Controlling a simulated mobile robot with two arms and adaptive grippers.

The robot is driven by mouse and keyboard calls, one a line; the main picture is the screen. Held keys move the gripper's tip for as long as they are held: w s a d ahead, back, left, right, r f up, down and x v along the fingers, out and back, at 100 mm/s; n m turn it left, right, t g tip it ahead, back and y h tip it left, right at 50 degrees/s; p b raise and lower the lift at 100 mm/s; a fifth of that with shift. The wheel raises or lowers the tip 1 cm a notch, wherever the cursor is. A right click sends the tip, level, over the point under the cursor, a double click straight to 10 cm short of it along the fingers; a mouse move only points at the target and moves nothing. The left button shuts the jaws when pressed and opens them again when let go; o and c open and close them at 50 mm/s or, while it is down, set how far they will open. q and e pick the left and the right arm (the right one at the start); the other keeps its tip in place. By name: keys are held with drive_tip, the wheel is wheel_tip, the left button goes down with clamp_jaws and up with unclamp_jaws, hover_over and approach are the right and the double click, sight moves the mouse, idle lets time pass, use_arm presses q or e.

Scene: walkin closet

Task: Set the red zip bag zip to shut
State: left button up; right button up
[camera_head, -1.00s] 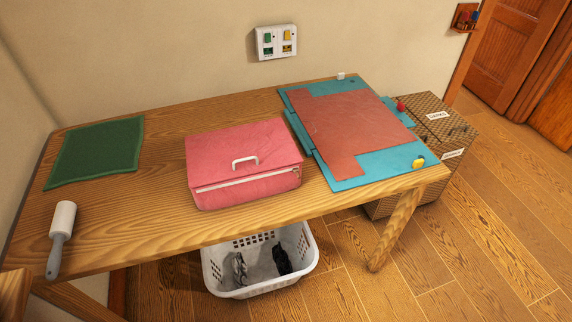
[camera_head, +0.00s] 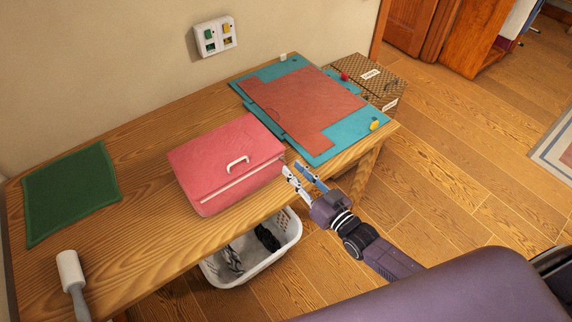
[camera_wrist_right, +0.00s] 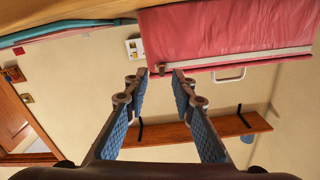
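The red zip bag (camera_head: 222,152) lies on the wooden table, with a white handle (camera_head: 238,163) on its top. A pale zip line (camera_head: 238,182) runs along its front side; I cannot make out whether it is open or shut. My right gripper (camera_head: 295,174) is at the bag's front right corner, close to the right end of the zip line. In the right wrist view its two fingers (camera_wrist_right: 158,74) are spread with nothing between them, and the bag (camera_wrist_right: 210,35) hangs across the top of the picture. Contact with the bag is unclear. My left gripper is out of view.
A teal board with a red sheet (camera_head: 305,105) lies right of the bag. A green cloth (camera_head: 70,190) and a lint roller (camera_head: 70,275) lie on the left. A white laundry basket (camera_head: 285,245) stands under the table. A patterned box (camera_head: 385,80) stands beyond the table's right end.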

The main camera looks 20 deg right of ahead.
sight(287, 163)
drive_tip(key=x, duration=0.3)
drive_tip(key=shift+s+a+f+b, duration=0.1)
drive_tip(key=shift+b, duration=0.3)
drive_tip(key=shift+w+a, duration=0.2)
drive_tip(key=shift+w, duration=0.35)
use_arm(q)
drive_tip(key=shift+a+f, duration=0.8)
use_arm(e)
clamp_jaws()
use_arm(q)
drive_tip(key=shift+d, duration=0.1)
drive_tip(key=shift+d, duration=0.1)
